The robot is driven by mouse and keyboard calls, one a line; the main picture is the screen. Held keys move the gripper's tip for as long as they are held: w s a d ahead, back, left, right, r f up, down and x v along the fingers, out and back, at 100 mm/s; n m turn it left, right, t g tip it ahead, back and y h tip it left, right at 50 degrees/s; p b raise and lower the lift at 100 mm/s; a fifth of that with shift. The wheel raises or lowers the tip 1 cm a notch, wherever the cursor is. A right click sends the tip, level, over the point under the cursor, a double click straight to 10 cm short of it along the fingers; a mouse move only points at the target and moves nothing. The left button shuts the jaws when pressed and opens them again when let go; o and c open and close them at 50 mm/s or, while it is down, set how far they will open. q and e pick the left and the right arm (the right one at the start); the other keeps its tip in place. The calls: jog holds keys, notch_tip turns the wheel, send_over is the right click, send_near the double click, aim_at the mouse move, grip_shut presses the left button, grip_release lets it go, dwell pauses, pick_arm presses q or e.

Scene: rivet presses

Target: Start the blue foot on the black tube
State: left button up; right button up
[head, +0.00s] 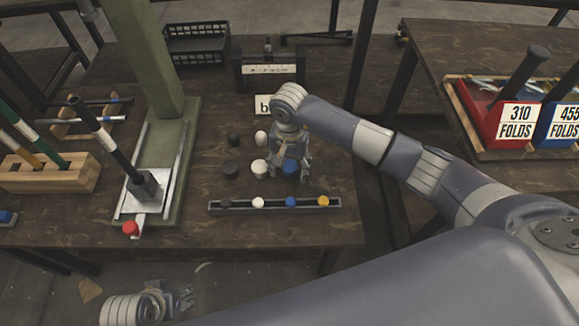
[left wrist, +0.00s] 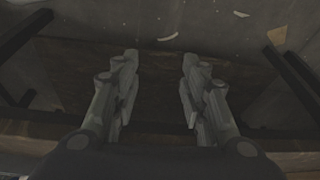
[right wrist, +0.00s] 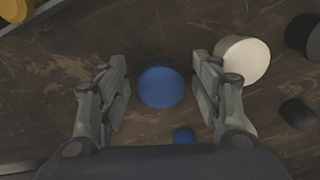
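A large round blue piece (head: 290,167), which I take as the blue foot, stands on the bench, partly hidden by my right gripper (head: 291,156). In the right wrist view the blue foot (right wrist: 160,84) lies between the open fingers (right wrist: 160,95), with gaps on both sides. A smaller blue piece (right wrist: 183,135) shows closer to the palm. The black tube (head: 97,130), with a white band, leans in the green press (head: 165,125), its lower end in a dark block (head: 146,188). My left gripper (head: 180,298) is open and empty, low in front of the bench (left wrist: 158,90).
White (head: 259,169) and black (head: 231,169) pieces stand beside the blue foot. A wooden rack (head: 45,177) holds more tubes at left. A red knob (head: 131,229) is at the press front.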

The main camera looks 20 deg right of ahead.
jog(key=c, duration=0.9)
jog(key=shift+r, duration=0.1)
